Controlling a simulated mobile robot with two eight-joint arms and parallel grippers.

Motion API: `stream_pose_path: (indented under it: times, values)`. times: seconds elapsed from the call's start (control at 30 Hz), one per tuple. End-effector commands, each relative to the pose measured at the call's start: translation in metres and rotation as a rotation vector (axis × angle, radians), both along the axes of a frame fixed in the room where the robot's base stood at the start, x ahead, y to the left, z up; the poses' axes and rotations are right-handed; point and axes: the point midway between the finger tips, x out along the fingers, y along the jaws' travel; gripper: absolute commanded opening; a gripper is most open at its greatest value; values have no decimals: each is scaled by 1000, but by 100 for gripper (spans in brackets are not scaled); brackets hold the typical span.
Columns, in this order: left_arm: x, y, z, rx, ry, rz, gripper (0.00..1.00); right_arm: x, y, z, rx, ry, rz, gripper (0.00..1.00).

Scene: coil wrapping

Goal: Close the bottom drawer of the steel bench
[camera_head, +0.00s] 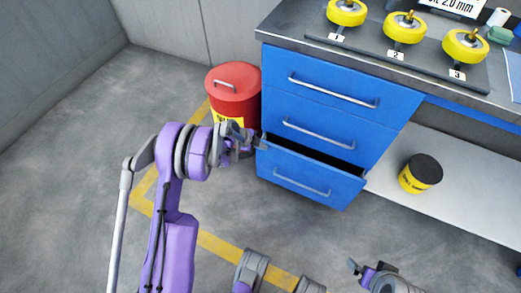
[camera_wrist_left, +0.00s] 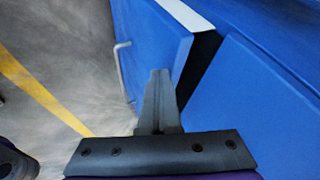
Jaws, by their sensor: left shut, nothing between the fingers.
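The steel bench has a blue cabinet with three drawers. Its bottom drawer (camera_head: 308,177) is partly open, with a dark gap showing behind the top of its front. The two drawers above it are shut. My left gripper (camera_head: 263,143) is shut and empty, at the drawer's upper left corner. In the left wrist view the shut fingers (camera_wrist_left: 160,75) point toward the blue drawer front (camera_wrist_left: 150,45); I cannot tell whether they touch it. The drawer handle (camera_head: 301,182) is free. My right gripper (camera_head: 362,270) is low at the bottom edge, away from the drawer; its jaws are unclear.
A red bin (camera_head: 233,85) stands on the floor left of the cabinet, close to my left gripper. A yellow and black container (camera_head: 420,174) sits on the lower shelf at right. Yellow coils (camera_head: 404,27) stand on the bench top. The floor before the drawer is clear.

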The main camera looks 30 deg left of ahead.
Motion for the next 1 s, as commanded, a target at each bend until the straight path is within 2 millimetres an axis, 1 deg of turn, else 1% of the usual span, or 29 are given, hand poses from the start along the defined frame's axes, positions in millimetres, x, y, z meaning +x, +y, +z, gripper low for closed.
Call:
stream_pose_path:
  times: [0.1,0.3,0.77,1.0]
  values:
    - [7,0,0,-1,0,0,0,0,0,0,0,0,0,100]
    - [12,0,0,-1,0,0,0,0,0,0,0,0,0,100]
    - [13,0,0,-1,0,0,0,0,0,0,0,0,0,100]
    - [12,-8,0,-2,1,-1,0,0,0,0,0,0,0,100]
